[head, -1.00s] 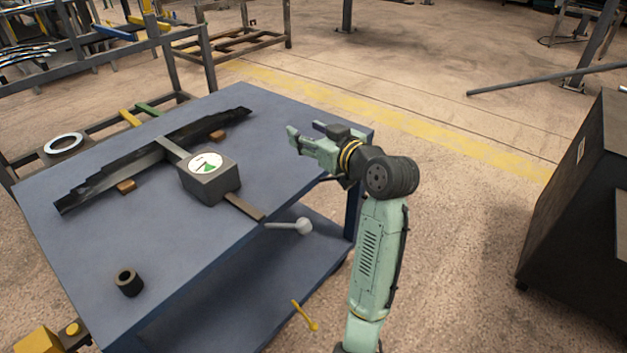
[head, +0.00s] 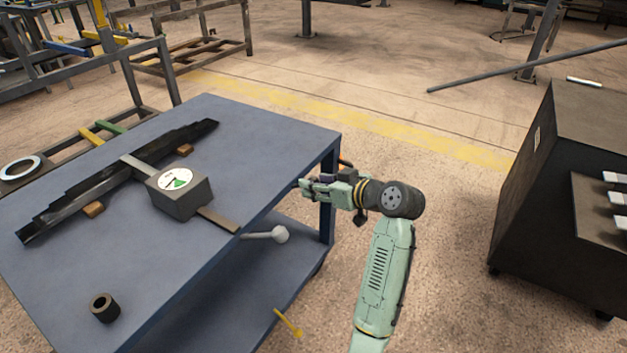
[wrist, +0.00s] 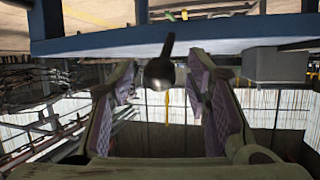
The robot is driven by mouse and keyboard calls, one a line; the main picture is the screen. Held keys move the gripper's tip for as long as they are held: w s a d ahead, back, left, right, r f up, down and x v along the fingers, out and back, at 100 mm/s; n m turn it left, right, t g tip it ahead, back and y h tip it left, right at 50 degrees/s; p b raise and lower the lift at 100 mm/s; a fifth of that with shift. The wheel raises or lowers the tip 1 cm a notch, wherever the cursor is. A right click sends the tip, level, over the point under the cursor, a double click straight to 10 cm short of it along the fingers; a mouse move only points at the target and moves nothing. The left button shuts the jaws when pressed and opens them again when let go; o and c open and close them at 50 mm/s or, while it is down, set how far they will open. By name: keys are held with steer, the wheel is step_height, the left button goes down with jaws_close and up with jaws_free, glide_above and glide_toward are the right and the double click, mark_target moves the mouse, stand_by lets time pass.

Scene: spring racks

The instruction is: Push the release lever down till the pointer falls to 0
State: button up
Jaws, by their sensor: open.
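The dark gauge box (head: 181,196) sits on the blue table, with a white round dial (head: 176,180) on top. The dial has a green sector; its pointer is too small to read. A pale release lever with a round knob (head: 280,234) sticks out past the table's near edge. My gripper (head: 304,188) is open and empty beside that edge, right of the knob and higher in the picture. In the upside-down wrist view, the dark-looking lever knob (wrist: 160,72) shows between the spread fingers (wrist: 160,100), apparently ahead of them. The gauge box (wrist: 278,65) shows at right.
The blue table (head: 245,135) has a lower shelf. A long dark stepped bar (head: 120,180) and a black ring (head: 104,307) lie on top. A yellow lever (head: 288,322) shows low near the shelf. A dark cabinet (head: 530,210) stands at right; floor lies between.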

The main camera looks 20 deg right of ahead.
steer(key=shift+x, duration=0.95)
jaws_close()
